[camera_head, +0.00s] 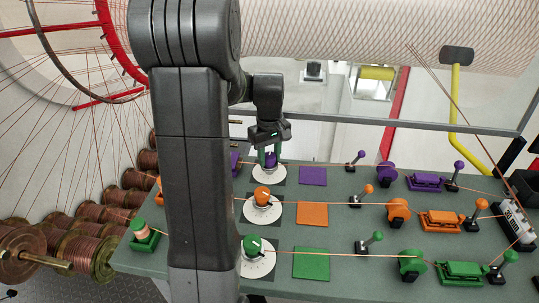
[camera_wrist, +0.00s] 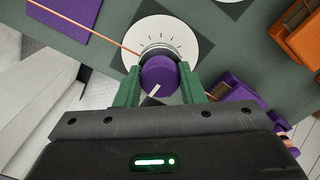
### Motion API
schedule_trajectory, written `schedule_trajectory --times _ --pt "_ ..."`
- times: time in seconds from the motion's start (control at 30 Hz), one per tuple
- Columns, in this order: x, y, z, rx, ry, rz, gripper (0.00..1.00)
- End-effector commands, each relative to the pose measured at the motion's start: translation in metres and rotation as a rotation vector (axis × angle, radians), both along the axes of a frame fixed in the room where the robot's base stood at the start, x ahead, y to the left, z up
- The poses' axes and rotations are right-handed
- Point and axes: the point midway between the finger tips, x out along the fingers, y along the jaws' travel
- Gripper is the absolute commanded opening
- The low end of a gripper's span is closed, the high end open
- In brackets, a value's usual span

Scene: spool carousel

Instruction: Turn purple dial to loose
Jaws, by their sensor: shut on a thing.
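The purple dial (camera_wrist: 159,77) sits on a white round scale plate (camera_wrist: 185,38) with tick marks, on a dark square. A white pointer line on the dial points down and left in the wrist view, toward my gripper body. My gripper (camera_wrist: 160,88) has its green fingers on either side of the dial and is shut on it. In the head view my gripper (camera_head: 270,158) reaches down over the purple dial (camera_head: 270,160) at the back row. The scale's labels are too small to read.
The orange dial (camera_head: 263,195) and green dial (camera_head: 252,245) stand in rows nearer the front. A purple square (camera_head: 313,176) lies right of the purple dial. Copper wires run along the rows to levers and wheels. Wire spools (camera_head: 80,245) stand at left.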

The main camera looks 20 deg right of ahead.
Motion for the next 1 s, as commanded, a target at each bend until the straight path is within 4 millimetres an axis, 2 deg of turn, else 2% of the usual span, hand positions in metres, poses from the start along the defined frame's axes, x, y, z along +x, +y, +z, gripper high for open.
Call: schedule_trajectory --times 0.57,0.6,0.67,1.0 --pt "0.0011 -0.0006 0.0016 -0.003 -0.004 0.03 0.13" --pt "0.0011 -0.0006 0.0015 -0.003 -0.003 0.03 0.43" --pt "0.0009 -0.0005 0.0013 -0.003 -0.003 0.03 0.55" --pt "0.0005 -0.0003 0.0026 -0.002 -0.002 0.029 0.57"
